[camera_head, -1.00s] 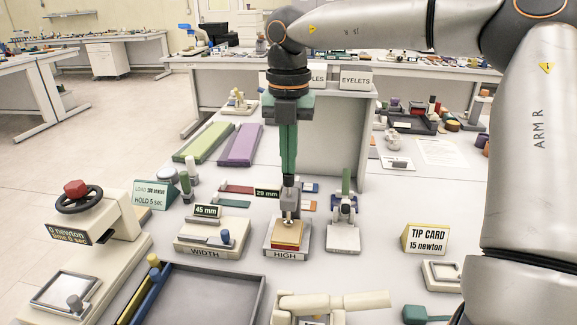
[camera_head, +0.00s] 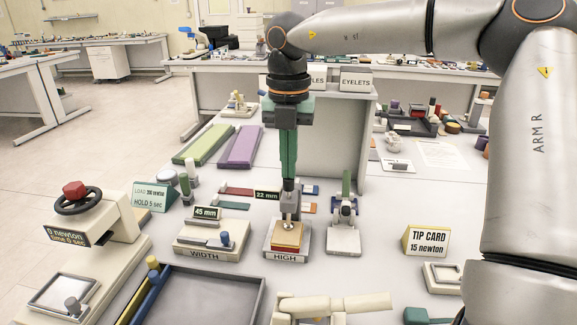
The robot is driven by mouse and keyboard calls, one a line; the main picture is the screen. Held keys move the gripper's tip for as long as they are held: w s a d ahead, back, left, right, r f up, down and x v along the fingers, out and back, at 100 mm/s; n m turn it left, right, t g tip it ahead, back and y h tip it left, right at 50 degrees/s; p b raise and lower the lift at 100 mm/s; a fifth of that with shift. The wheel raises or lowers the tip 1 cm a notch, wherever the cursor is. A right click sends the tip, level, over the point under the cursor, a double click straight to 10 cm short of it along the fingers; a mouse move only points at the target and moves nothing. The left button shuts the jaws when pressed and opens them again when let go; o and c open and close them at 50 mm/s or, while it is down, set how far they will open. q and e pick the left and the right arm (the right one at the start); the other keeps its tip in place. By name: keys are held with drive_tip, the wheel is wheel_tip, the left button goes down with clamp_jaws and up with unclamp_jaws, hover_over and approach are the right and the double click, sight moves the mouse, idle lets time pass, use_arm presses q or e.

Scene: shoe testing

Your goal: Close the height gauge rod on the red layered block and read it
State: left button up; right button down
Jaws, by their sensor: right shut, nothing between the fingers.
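The height gauge (camera_head: 287,257) stands mid-table with a "HIGH" label on its front. Its rod (camera_head: 289,226) ends in a round metal foot, which is down at the red layered block (camera_head: 288,238); I cannot tell whether they touch. The block lies on the gauge's base and shows a tan and red top. The gauge display (camera_head: 266,195) reads 22 mm. My left gripper is not in view.
The width gauge (camera_head: 208,252), reading 45 mm, stands close on the left. Another small gauge (camera_head: 344,236) stands close on the right. A press (camera_head: 85,225) is at far left, a grey tray (camera_head: 215,295) in front, and a tip card (camera_head: 427,241) at right.

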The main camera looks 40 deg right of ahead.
drive_tip(key=shift+r, duration=0.1)
idle(0.4)
drive_tip(key=shift+r+p, duration=2.2)
drive_tip(key=shift+r, duration=0.25)
drive_tip(key=shift+f, duration=0.1)
